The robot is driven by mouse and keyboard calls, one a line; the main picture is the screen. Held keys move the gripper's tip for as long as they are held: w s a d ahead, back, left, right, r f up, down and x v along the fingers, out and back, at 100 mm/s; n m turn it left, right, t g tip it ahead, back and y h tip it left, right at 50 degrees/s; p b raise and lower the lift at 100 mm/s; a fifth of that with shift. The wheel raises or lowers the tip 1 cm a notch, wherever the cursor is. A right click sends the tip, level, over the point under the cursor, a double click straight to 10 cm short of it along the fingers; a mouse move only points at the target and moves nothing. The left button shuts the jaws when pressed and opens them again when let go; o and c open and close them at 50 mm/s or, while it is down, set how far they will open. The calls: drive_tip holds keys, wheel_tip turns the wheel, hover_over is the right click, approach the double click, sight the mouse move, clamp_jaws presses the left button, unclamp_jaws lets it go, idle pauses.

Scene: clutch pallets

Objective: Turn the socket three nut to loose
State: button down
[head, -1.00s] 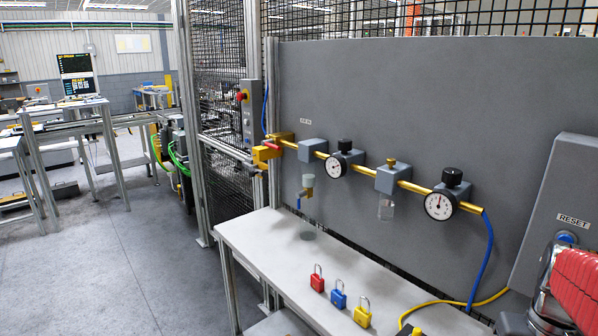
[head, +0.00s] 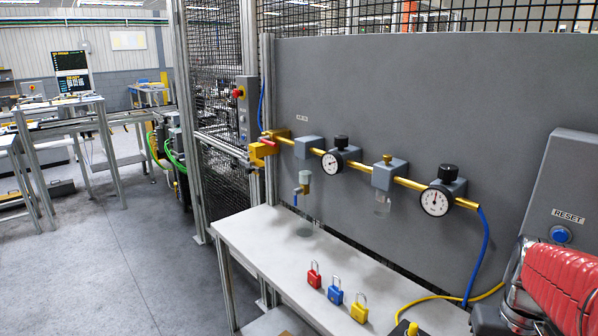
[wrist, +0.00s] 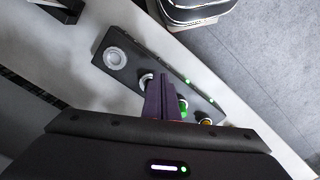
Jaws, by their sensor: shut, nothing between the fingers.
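In the wrist view, a dark bar (wrist: 131,73) lies at a slant on a pale bench top. A large pale ring (wrist: 115,58) is at its upper left end, with a smaller round fitting (wrist: 146,79) beside it. A green part (wrist: 183,106) and a brass-coloured part (wrist: 205,122) show further down the bar. Small green lights run along its right edge. My gripper (wrist: 163,80) is shut and empty, its fingers over the middle of the bar and hiding part of it. I cannot tell which fitting is socket three, or whether the fingers touch anything.
In the head view, red (head: 314,278), blue (head: 335,295) and yellow (head: 359,311) padlocks stand on the pale bench (head: 262,240). A brass pipe with gauges (head: 435,201) runs along the grey panel behind. A RESET box (head: 565,190) is at right. Open floor lies left.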

drive_tip(key=shift+f, duration=2.65)
drive_tip(key=shift+s+d, duration=0.45)
drive_tip(key=shift+d, duration=0.4)
drive_tip(key=shift+d, duration=0.6)
drive_tip(key=shift+s, duration=0.2)
drive_tip(key=shift+s, duration=0.3)
drive_tip(key=shift+r, duration=3)
